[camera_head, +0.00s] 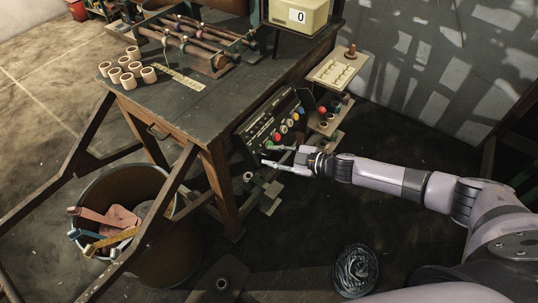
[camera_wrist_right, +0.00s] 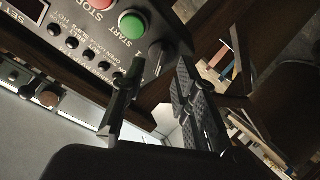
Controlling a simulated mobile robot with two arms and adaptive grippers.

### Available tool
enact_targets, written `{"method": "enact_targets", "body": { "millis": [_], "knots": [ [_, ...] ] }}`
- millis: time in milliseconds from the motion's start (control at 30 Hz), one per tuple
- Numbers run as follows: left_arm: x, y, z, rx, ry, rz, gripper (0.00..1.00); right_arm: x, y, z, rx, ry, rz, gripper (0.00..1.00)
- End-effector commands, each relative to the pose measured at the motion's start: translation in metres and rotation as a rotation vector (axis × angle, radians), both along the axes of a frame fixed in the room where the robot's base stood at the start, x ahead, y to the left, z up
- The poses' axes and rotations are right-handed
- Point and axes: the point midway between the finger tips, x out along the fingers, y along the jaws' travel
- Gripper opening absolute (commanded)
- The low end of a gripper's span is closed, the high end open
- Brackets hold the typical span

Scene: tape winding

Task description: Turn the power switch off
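The control panel (camera_head: 271,117) is a dark box with colored buttons and knobs, mounted at the right side of the workbench. In the right wrist view the panel (camera_wrist_right: 75,45) fills the upper left, with a green START button (camera_wrist_right: 132,24), part of a red STOP button (camera_wrist_right: 101,3) and several small black knobs. A dark switch knob (camera_wrist_right: 154,58) at the panel's edge shows between my fingers; its setting is unclear. My right gripper (camera_head: 265,155) is open and empty, close to the panel's lower end; its fingers show in the wrist view (camera_wrist_right: 158,75). Contact is unclear. My left gripper is not in view.
The workbench (camera_head: 200,95) carries several pale rings (camera_head: 130,66) and a roller frame (camera_head: 190,37). A bin (camera_head: 125,185) with tools stands below its left side. A small stand (camera_head: 338,70) is right of the panel. A dark coil (camera_head: 356,270) lies on the floor.

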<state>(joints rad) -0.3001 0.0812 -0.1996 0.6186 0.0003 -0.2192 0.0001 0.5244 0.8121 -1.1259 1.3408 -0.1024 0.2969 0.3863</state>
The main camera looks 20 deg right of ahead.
Motion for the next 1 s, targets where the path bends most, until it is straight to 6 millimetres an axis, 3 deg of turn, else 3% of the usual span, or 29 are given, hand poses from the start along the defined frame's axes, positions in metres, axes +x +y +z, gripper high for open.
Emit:
{"method": "enact_targets", "body": {
  "millis": [200, 433, 1000],
  "knots": [
    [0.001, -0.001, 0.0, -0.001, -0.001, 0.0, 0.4, -0.033, -0.034, 0.015, -0.004, 0.003, -0.002, 0.28],
    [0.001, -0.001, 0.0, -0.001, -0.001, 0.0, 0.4, -0.058, -0.059, 0.027, -0.003, 0.004, -0.001, 0.28],
    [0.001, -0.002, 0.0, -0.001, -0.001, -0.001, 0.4, -0.064, -0.066, 0.032, -0.001, 0.001, 0.0, 0.28]
  ]
}}
